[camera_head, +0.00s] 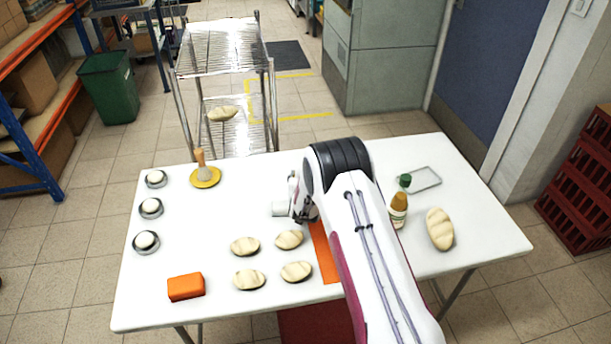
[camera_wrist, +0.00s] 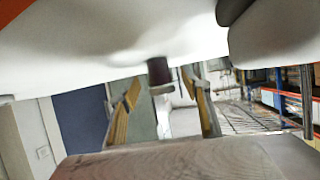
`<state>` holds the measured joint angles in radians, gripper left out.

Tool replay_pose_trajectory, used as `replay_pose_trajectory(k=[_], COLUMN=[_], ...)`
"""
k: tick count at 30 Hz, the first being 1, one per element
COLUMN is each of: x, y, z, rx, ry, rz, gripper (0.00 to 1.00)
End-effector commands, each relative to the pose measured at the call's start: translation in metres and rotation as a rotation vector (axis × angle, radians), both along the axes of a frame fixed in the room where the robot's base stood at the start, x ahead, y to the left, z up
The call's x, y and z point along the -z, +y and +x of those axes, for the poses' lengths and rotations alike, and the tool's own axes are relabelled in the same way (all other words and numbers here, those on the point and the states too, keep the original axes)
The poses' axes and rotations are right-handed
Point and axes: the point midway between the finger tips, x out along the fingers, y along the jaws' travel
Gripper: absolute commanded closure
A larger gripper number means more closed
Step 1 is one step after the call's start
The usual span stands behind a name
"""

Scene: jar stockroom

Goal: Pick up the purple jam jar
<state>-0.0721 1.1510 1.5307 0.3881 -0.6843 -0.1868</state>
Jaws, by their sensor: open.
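A dark purple jar (camera_wrist: 158,71) with a pale lid stands on the white table (camera_head: 235,195). The wrist view is upside down, so the jar seems to hang from the tabletop. My gripper (camera_wrist: 162,83) is open, with the jar lying between its two fingertips in the picture and seemingly a little beyond them. No contact shows. In the head view my gripper (camera_head: 291,207) is low over the middle of the table, and I cannot make out the jar there; my wrist and arm probably hide it.
Several loaves (camera_head: 290,240) and an orange block (camera_head: 186,287) lie toward the front. A bottle (camera_head: 398,210), a green-topped item (camera_head: 405,182) and a larger loaf (camera_head: 440,229) are right of my arm. Small round dishes (camera_head: 151,208) line the left. A wire rack (camera_head: 213,52) stands behind.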

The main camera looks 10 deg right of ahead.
Motion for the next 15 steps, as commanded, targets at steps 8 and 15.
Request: replay_pose_trajectory(k=[8,15], x=[0.008,0.009], y=[-0.004,-0.004], z=[0.015,0.018], rx=[0.001,0.0], ry=[0.001,0.001], rz=[0.0,-0.001], gripper=[0.52,0.52])
